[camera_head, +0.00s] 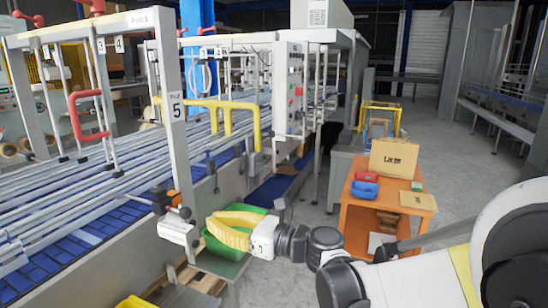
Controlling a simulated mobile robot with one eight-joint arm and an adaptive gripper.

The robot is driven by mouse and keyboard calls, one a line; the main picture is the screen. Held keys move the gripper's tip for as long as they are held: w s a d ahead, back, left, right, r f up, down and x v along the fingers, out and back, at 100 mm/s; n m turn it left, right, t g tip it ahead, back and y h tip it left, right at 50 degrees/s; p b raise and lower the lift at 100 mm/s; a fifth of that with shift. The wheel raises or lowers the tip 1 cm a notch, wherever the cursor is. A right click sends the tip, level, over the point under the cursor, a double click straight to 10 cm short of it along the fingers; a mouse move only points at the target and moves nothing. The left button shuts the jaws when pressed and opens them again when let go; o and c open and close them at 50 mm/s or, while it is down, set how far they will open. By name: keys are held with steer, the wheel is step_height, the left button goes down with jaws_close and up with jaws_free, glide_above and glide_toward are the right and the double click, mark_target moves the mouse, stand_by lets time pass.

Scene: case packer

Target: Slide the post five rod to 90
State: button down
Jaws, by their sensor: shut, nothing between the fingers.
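Post five (173,120) is a tall grey post with a "5" label, standing upright at the near side of the conveyor. My gripper (212,228) has yellow fingers pointing left, just right of the pale block and apart from the clamp.
Conveyor rails (70,200) with blue slats fill the left. A yellow bar frame (225,105) and a red handle (88,118) stand above them. The floor aisle behind is clear.

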steer(key=v, duration=1.3)
steer(key=shift+d, duration=0.3)
stand_by(6.4)
